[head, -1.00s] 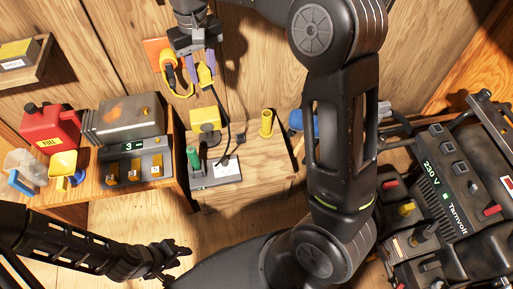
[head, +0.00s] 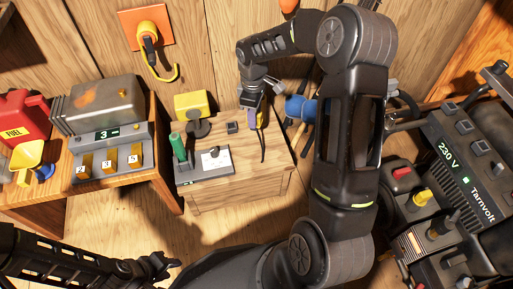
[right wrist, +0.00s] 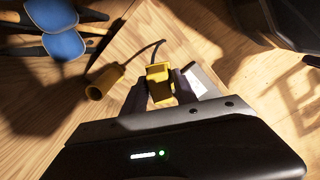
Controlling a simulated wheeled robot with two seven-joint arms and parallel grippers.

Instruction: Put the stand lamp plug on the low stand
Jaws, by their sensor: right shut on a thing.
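My right gripper (head: 253,122) is over the right part of the low wooden stand's top (head: 245,150). In the right wrist view its fingers are shut on the yellow plug (right wrist: 159,73), with a dark cord running from it. Whether the plug touches the stand I cannot tell. A yellow lamp (head: 190,104) is at the stand's back left. My left gripper (head: 170,266), low in the head view, is empty; its fingers look spread.
A grey block with a green handle (head: 180,148) occupies the stand's front left. Blue-handled tools (head: 300,107) are right of the stand. A 230 V unit (head: 450,150) stands at the right.

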